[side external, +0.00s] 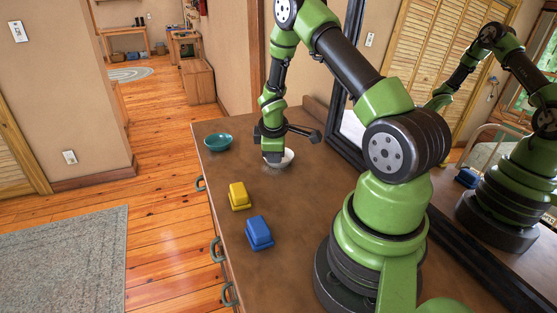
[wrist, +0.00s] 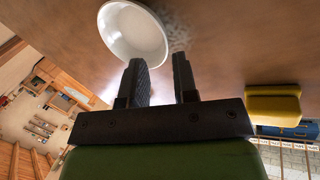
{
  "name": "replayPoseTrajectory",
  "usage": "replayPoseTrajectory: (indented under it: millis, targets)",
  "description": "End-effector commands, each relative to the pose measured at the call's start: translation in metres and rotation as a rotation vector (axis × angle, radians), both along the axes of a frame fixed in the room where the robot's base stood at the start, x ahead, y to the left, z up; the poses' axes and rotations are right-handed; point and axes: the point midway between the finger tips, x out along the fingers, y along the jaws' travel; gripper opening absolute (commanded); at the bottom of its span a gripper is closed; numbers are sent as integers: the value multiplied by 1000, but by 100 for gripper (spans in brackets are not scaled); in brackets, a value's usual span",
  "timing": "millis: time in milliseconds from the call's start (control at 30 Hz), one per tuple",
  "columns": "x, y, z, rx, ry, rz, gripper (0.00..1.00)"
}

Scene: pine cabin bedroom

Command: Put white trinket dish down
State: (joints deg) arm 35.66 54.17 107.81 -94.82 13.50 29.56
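The white trinket dish (side external: 287,160) is on the brown dresser top, partly hidden behind my gripper (side external: 272,158) in the side view. In the wrist view the dish (wrist: 133,30) lies just beyond the fingertips, more toward the left finger, whose tip overlaps its near rim. My gripper (wrist: 160,68) points down at the dish with its two dark fingers apart. Nothing shows clamped between them. I cannot tell whether the left finger touches the rim.
A teal bowl (side external: 218,142) stands near the far left edge of the dresser top (side external: 292,205). A yellow butter-dish-shaped block (side external: 239,196) and a blue one (side external: 259,233) stand nearer. A black-framed mirror (side external: 349,122) borders the right side. The middle of the top is clear.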

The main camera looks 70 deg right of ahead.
Motion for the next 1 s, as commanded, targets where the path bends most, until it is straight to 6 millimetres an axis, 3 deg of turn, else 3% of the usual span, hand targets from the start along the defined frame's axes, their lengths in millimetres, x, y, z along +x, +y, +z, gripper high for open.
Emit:
replayPoseTrajectory:
  millis: [233, 533, 667, 1000]
  targets:
    - [3, -12, -32, 2, 2, 0, 27]
    - [4, -13, -36, 2, 1, 0, 27]
    - [4, -13, -36, 2, 1, 0, 0]
    - [4, -13, -36, 2, 2, 0, 0]
